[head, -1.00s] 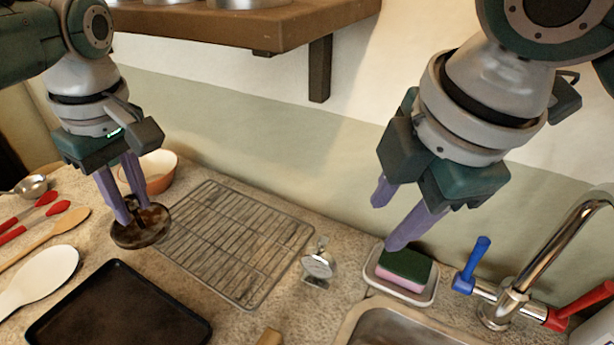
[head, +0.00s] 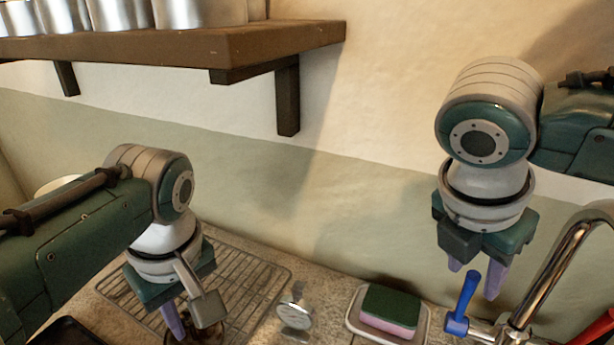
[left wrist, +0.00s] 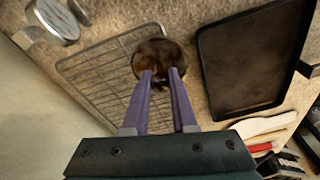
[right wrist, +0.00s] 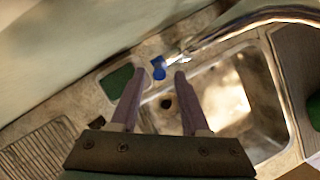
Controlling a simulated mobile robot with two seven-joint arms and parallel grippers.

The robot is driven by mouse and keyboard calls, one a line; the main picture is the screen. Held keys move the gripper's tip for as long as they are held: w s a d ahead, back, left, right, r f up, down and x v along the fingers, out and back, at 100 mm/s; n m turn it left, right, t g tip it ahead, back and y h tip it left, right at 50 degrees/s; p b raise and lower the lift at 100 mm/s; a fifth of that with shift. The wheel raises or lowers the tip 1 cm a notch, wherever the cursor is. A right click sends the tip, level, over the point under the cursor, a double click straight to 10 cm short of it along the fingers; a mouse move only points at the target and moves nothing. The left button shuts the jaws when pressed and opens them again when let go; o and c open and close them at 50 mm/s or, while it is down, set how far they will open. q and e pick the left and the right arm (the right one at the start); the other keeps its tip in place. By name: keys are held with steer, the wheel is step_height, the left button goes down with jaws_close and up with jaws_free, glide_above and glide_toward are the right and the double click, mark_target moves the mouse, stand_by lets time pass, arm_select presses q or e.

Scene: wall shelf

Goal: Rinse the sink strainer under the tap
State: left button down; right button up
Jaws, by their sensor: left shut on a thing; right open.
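The sink strainer is a round, brown-stained disc; in the left wrist view the strainer (left wrist: 150,52) is at the fingertips of my left gripper (left wrist: 160,78). That gripper (head: 188,335) is shut on it, above the wire rack; in the head view the gripper mostly hides the strainer. My right gripper (head: 474,278) is open and empty, above the tap's blue handle (head: 464,298). In the right wrist view the blue handle (right wrist: 158,68) shows between the open fingertips (right wrist: 155,80). The chrome tap (head: 556,268) curves up at the right; the sink (right wrist: 228,95) has a dark drain hole.
A green and pink sponge (head: 391,308) lies in a white dish (head: 353,321) left of the tap. A small dial gauge (head: 294,314) stands by the wire rack (head: 262,268). A black tray (left wrist: 255,55) lies beside the rack. A wooden shelf (head: 270,45) hangs above.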

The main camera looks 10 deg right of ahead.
mark_target(467, 303)
arm_select(q)
steer(key=shift+f, duration=0.3)
arm_select(e)
steer(key=shift+x, duration=1.85)
jaws_close()
